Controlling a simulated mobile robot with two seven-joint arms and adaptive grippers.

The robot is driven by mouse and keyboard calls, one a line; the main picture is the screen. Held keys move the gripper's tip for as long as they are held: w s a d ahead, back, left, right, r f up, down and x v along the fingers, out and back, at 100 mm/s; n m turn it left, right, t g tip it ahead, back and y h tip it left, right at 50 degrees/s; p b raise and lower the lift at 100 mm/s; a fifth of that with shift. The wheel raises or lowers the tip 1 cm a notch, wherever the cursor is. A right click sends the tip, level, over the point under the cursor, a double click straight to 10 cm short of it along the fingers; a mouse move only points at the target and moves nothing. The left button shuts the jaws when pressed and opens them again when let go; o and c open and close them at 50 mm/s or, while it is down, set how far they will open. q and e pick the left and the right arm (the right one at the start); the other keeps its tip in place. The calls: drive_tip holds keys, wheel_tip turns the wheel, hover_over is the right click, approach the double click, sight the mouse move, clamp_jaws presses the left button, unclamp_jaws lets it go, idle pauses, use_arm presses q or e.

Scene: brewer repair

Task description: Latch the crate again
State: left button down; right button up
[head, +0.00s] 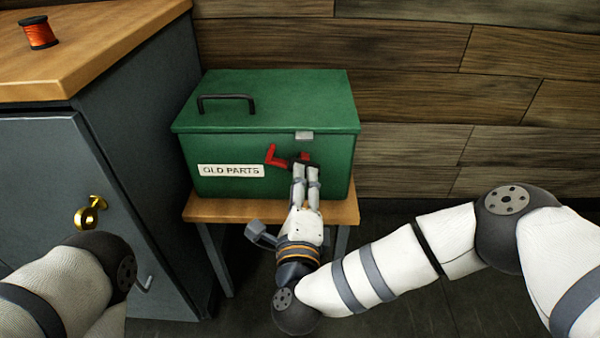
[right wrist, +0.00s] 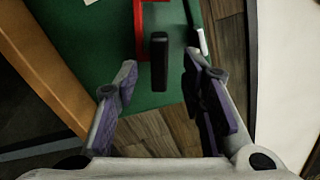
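The green crate (head: 330,150) stands with its lid (head: 300,95) down; a pale catch plate (head: 304,135) sits at the lid's front edge. A red latch (head: 272,156) is on the front face, partly hidden by my right gripper (head: 306,166). The right wrist view shows red latch parts (right wrist: 139,30) and a dark grip (right wrist: 158,62) standing between the fingertips of my right gripper (right wrist: 160,78). The fingers are apart, with gaps on both sides of the grip. Whether the latch is engaged is unclear. My left gripper is out of view; only its arm shows at lower left.
The crate rests on a small wooden stand (head: 200,212). A grey cabinet (head: 50,170) with a brass key (head: 88,215) and a wooden top (head: 95,55) is close on the left. An orange spool (head: 38,32) stands on it. A plank wall is behind.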

sight(293, 164)
drive_tip(key=w, duration=0.4)
drive_tip(key=shift+w, duration=0.3)
clamp_jaws()
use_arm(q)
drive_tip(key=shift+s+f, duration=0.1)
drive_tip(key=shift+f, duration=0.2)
